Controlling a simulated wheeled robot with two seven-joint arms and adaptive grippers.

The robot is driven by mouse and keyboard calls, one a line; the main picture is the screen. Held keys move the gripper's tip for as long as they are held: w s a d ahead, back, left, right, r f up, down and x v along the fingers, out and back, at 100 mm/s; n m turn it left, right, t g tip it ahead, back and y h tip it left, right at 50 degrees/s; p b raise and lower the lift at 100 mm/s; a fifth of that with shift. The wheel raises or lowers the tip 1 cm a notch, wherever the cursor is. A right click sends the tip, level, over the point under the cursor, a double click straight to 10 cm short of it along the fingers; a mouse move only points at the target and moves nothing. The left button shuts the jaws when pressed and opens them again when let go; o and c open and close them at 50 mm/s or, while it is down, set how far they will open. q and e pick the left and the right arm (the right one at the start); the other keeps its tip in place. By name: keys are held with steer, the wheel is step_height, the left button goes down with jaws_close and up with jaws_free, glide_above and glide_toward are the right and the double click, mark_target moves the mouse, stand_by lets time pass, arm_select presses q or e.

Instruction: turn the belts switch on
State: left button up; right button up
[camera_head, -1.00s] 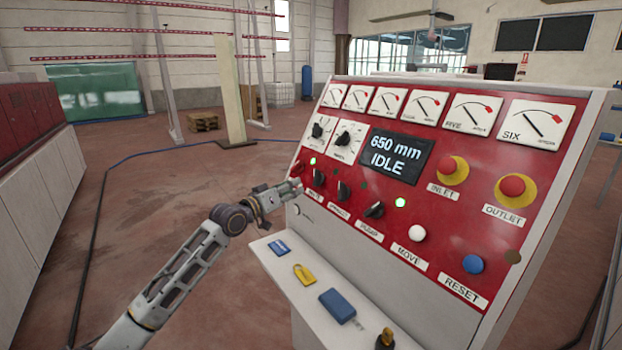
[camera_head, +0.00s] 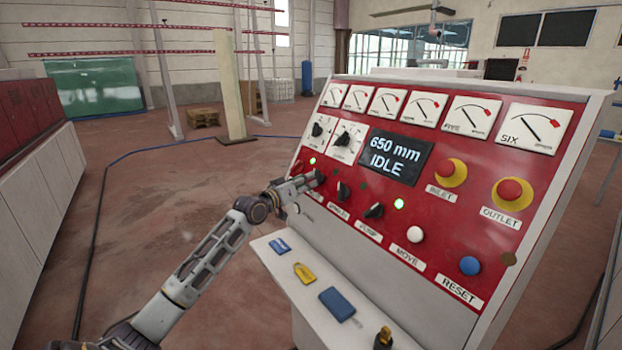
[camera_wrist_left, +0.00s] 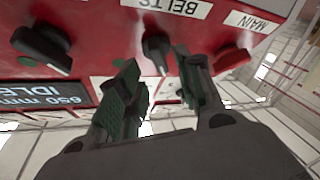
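The belts switch (camera_wrist_left: 155,48) is a black rotary knob on the red panel, beside its BELTS label (camera_wrist_left: 176,6) in the left wrist view. Its handle points roughly up and down in that view. My left gripper (camera_head: 312,181) is at the panel's lower left row of knobs and largely covers the switch in the head view. In the left wrist view the gripper's two dark green-padded fingers (camera_wrist_left: 157,72) are apart, with the knob between and just beyond their tips. I cannot tell whether they touch it. My right gripper is not in view.
The red MAIN switch (camera_wrist_left: 232,60) and another black knob (camera_wrist_left: 42,45) flank the belts switch. The display (camera_head: 395,156) reads 650 mm, IDLE. Pump knob (camera_head: 374,210), white MOVE button (camera_head: 415,234) and blue RESET button (camera_head: 469,265) lie rightward. A ledge (camera_head: 310,293) with tags projects below.

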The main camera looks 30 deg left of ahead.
mark_target(317, 178)
arm_select(q)
steer(key=shift+w+d+p, duration=0.15)
steer(key=shift+w+p, duration=0.1)
steer(key=shift+w, duration=0.65)
steer(key=shift+w+d+p, duration=0.1)
steer(key=shift+w+p, duration=0.1)
steer(key=shift+w, duration=0.65)
steer(key=shift+c, duration=0.4)
jaws_close()
